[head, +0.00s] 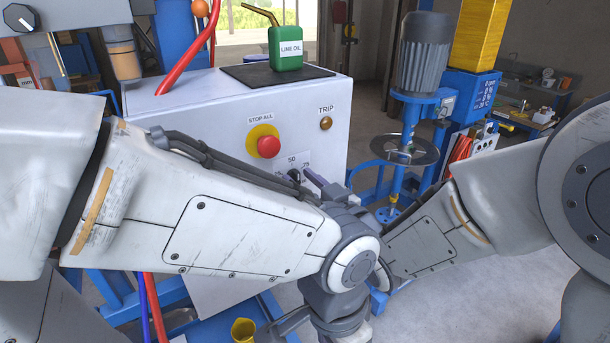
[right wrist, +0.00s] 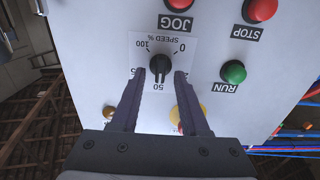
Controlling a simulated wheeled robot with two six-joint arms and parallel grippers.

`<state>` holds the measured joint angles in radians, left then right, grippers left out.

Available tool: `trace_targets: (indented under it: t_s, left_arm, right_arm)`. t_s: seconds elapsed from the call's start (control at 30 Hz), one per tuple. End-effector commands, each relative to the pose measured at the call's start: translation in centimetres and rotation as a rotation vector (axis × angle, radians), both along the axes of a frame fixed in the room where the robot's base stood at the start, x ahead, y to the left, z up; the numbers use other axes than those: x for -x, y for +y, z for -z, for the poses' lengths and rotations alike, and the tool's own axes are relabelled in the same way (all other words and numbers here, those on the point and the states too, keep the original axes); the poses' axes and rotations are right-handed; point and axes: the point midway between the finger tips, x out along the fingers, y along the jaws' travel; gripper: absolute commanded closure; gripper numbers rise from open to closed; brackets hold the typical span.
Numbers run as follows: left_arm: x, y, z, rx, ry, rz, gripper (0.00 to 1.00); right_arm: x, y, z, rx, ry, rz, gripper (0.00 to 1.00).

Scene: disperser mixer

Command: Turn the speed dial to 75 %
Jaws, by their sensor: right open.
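The speed dial (right wrist: 160,67) is a black knob on a white scale plate, seen upside down in the right wrist view. Its pointer mark faces the 50 or close to it. My right gripper (right wrist: 158,76) is open, with one finger on each side of the knob and a visible gap on both sides. The fingers hide parts of the scale. In the head view the dial (head: 294,175) is small and partly hidden behind my left forearm, with the right gripper (head: 310,178) at it. My left gripper is not visible.
A red stop-all button (head: 268,146) on a yellow disc is above the dial, close to my arm. The right wrist view shows a green run button (right wrist: 233,72), a red stop button (right wrist: 260,9) and a red jog button (right wrist: 180,4). A green oil can (head: 285,47) stands on the cabinet.

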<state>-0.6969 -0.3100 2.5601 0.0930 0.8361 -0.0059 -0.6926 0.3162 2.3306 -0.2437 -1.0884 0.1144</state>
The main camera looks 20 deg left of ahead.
Motion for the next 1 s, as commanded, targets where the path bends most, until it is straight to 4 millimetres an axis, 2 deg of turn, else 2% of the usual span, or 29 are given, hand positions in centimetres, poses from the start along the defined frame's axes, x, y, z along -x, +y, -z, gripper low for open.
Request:
trace_targets:
  t_s: [0.2, 0.27, 0.3, 0.33, 0.67, 1.0]
  left_arm:
    - [0.0, 0.0, 0.0, 0.0, 0.0, 0.0, 0.5]
    - [0.0, 0.0, 0.0, 0.0, 0.0, 0.0, 0.5]
    - [0.0, 0.0, 0.0, 0.0, 0.0, 0.0, 0.5]
    - [0.0, 0.0, 0.0, 0.0, 0.0, 0.0, 0.5]
    - [0.0, 0.0, 0.3, 0.0, 0.0, 0.0, 0.5]
    - [0.0, 0.0, 2.2, 0.0, 0.0, -0.003, 0.5]
  right_arm:
    - [0.0, 0.0, 0.0, 0.0, 0.0, 0.0, 0.55]
    - [0.0, 0.0, 0.0, 0.0, 0.0, 0.0, 0.78]
    - [0.0, 0.0, 0.0, 0.0, 0.0, 0.0, 0.93]
    - [0.0, 0.0, 0.0, 0.0, 0.0, 0.0, 1.0]
    - [0.0, 0.0, 0.1, -0.012, 0.014, 0.0, 1.0]
    - [-0.1, -0.1, 0.3, -0.12, 0.15, -0.001, 1.0]
